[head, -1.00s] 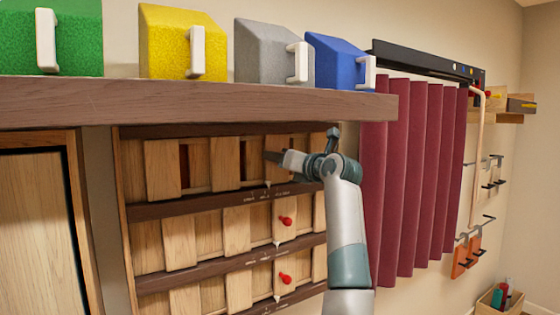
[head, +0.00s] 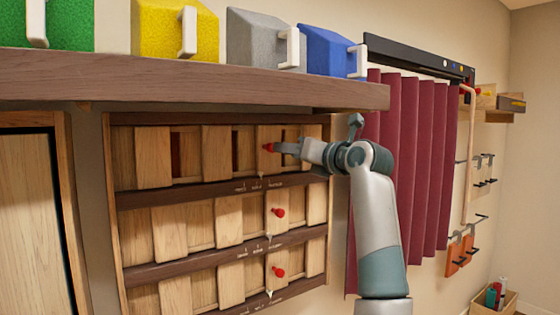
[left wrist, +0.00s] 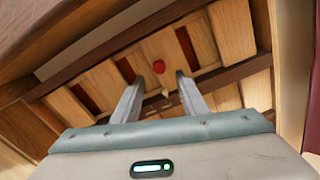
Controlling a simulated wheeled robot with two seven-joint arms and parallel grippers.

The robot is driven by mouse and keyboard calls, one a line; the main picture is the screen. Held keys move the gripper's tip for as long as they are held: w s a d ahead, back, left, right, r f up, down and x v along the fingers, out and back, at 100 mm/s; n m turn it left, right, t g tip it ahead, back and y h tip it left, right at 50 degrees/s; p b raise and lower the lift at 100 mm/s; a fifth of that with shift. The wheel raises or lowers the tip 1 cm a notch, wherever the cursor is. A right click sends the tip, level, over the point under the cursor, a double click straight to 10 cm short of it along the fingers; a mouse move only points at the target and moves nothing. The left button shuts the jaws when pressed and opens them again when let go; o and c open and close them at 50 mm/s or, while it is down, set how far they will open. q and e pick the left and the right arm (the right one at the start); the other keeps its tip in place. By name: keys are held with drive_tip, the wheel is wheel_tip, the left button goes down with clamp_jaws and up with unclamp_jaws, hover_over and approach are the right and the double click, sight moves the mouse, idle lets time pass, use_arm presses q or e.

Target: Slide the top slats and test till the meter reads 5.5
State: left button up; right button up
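The top slats (head: 153,157) are a row of upright wooden slats under a brown shelf, with dark reddish gaps between some. A red knob (head: 268,147) sits on a slat towards the row's right side. My left gripper (head: 277,147) is at that knob, coming from the right. In the left wrist view, the gripper (left wrist: 157,77) is open; the red knob (left wrist: 159,66) appears between its fingertips, and I cannot tell whether they touch it. A pale pointer (head: 261,175) hangs below, by tiny unreadable markings. No meter reading is legible. My right gripper is not in view.
Two lower slat rows have red knobs (head: 279,212) (head: 279,271). The brown shelf (head: 190,88) overhangs the top row and carries green, yellow, grey and blue handled blocks. A maroon curtain (head: 412,165) hangs behind my arm. A wall rack with orange tags is at the right.

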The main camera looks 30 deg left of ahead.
use_arm(q)
drive_tip(key=b+v, duration=0.3)
drive_tip(key=v, duration=0.5)
drive_tip(key=shift+s+d, duration=0.1)
